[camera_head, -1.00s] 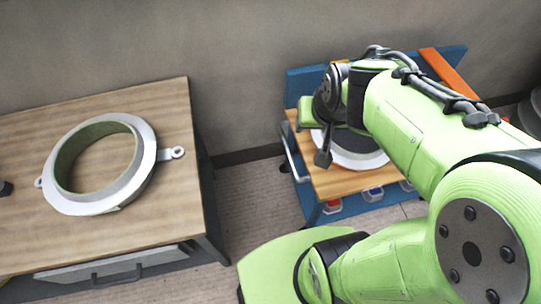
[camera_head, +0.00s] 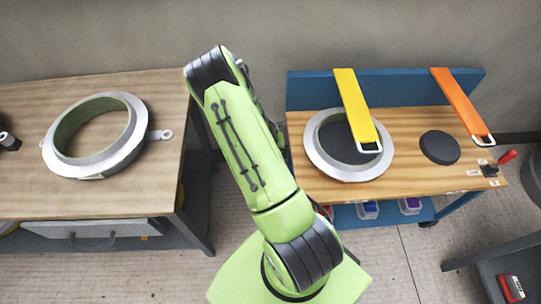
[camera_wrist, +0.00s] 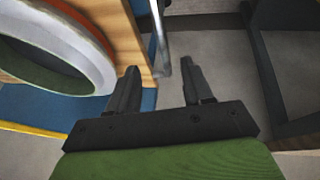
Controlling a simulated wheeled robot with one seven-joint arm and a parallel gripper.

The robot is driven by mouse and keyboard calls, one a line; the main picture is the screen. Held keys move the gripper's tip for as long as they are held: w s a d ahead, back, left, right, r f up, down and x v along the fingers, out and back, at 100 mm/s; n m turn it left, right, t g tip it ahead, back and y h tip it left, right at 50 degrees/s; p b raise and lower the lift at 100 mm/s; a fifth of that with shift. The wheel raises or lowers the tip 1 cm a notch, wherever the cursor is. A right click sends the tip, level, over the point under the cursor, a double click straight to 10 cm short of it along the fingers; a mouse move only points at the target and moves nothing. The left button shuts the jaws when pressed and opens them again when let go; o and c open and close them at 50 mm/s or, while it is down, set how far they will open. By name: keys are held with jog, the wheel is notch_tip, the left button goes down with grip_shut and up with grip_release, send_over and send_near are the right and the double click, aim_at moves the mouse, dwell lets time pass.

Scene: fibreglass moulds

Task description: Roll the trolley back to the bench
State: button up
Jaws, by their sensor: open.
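The trolley (camera_head: 410,182) is blue with a wooden top and a raised blue back panel. It stands right of the wooden bench (camera_head: 160,95), with a floor gap between them. My arm covers the trolley's left end and hides my gripper in the head view. In the wrist view my gripper (camera_wrist: 158,76) is open. A grey metal bar, the trolley's handle (camera_wrist: 161,42), shows in line with the gap between the fingers, beside the wooden edge. I cannot tell whether it lies between the fingertips or beyond them.
A grey ring mould (camera_head: 75,165) lies on the bench. On the trolley are a round flanged mould (camera_head: 318,160), a black disc (camera_head: 440,147), yellow (camera_head: 352,100) and orange (camera_head: 460,98) straps, and a red-handled clamp (camera_head: 507,157). A dark stand (camera_head: 490,275) is at lower right.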

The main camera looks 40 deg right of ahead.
jog(key=b+x, duration=0.3)
jog(key=x, duration=1.2)
jog(key=shift+d+f, duration=0.1)
jog(key=shift+f, duration=0.25)
grip_shut()
